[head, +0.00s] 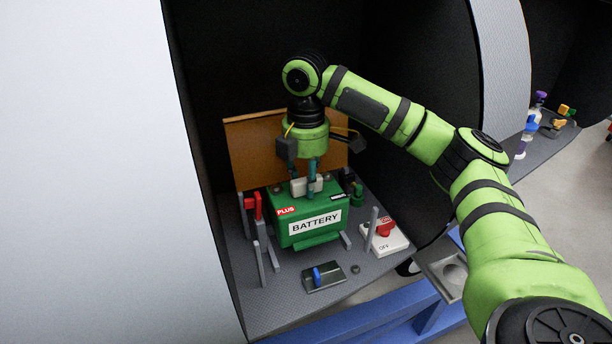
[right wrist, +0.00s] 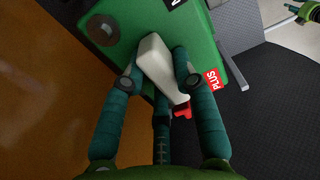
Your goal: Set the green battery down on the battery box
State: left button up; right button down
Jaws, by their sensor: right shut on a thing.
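The green battery (head: 306,230) has a white BATTERY label, a red PLUS tag and a pale handle on top. My right gripper (head: 310,182) points straight down and is shut on that handle. In the right wrist view the fingers (right wrist: 163,75) lie on both sides of the white handle (right wrist: 158,66), with the green battery top (right wrist: 128,18) below. The battery looks upright among grey posts on the grey textured floor of the compartment. I cannot tell whether it touches what is under it. No separate battery box shows clearly; the battery may hide it. My left gripper is not in view.
A red clamp (head: 257,206) stands left of the battery. A white box with a red OFF switch (head: 385,237) is at its right. A dark plate with a blue lever (head: 322,277) lies in front. A brown panel (head: 247,150) stands behind, and a pale wall (head: 90,180) closes the left.

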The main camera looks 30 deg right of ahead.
aim_at(306, 202)
jog(key=shift+f+b, duration=0.3)
jog(key=shift+f, duration=2.7)
jog(key=shift+f+p, duration=0.3)
jog(key=shift+p, duration=0.05)
jog(key=shift+f, duration=0.25)
jog(key=c, duration=1)
grip_release()
jog(key=shift+o, duration=0.6)
jog(key=shift+s+a, duration=0.1)
